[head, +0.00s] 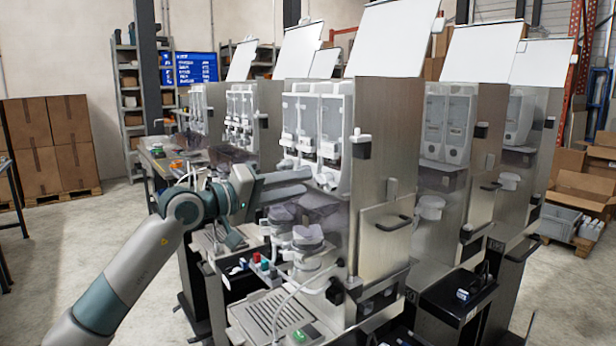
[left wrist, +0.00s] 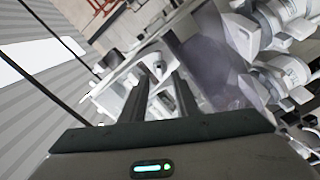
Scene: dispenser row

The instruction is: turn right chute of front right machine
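The front machine (head: 385,130) is a steel cabinet with clear-fronted white hoppers (head: 333,125). Below the hoppers are two pale rounded chutes, a left one (head: 281,215) and a right one (head: 308,238), above a grey drip tray (head: 272,312). My left gripper (head: 308,182) is level, in front of the hoppers and above the chutes. Its two fingers are apart. In the left wrist view the fingers of my left gripper (left wrist: 160,82) stand apart, with white machine parts (left wrist: 158,68) visible beyond; contact cannot be told. My right gripper is out of view.
More machines stand behind and to the right (head: 460,150). Open floor (head: 90,270) lies at the left, before stacked boxes (head: 45,140).

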